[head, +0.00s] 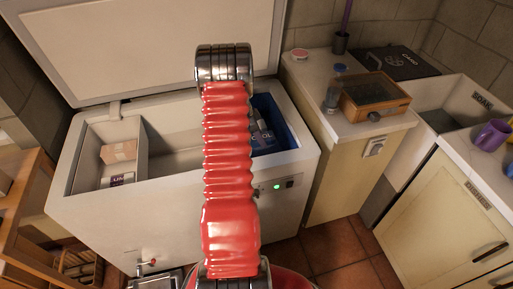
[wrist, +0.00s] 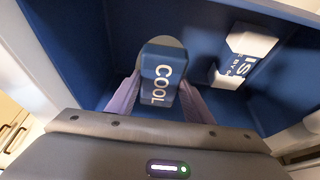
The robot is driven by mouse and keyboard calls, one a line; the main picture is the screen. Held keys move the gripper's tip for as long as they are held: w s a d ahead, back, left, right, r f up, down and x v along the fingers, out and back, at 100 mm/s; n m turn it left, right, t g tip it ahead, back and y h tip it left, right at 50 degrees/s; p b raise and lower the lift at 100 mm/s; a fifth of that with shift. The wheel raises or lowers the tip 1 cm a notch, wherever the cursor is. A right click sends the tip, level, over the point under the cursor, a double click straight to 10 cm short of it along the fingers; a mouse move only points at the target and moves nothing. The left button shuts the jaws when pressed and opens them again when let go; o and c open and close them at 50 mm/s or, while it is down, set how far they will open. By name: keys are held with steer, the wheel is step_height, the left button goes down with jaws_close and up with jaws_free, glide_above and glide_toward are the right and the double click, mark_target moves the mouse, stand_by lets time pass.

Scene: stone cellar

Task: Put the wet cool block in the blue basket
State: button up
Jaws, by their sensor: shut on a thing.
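A grey rounded patch shows behind the block.
The freezer's (head: 190,185) left compartment holds a pinkish block (head: 119,151) and a lettered pack (head: 121,179). Its lid (head: 140,45) stands open. A counter (head: 330,115) with bottle and wooden box stands right.

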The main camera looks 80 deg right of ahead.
mark_target(259, 146)
steer(key=shift+f, duration=3.1)
steer(key=shift+f, duration=1.85)
steer(key=o, duration=1.3)
steer(key=shift+f, duration=0.1)
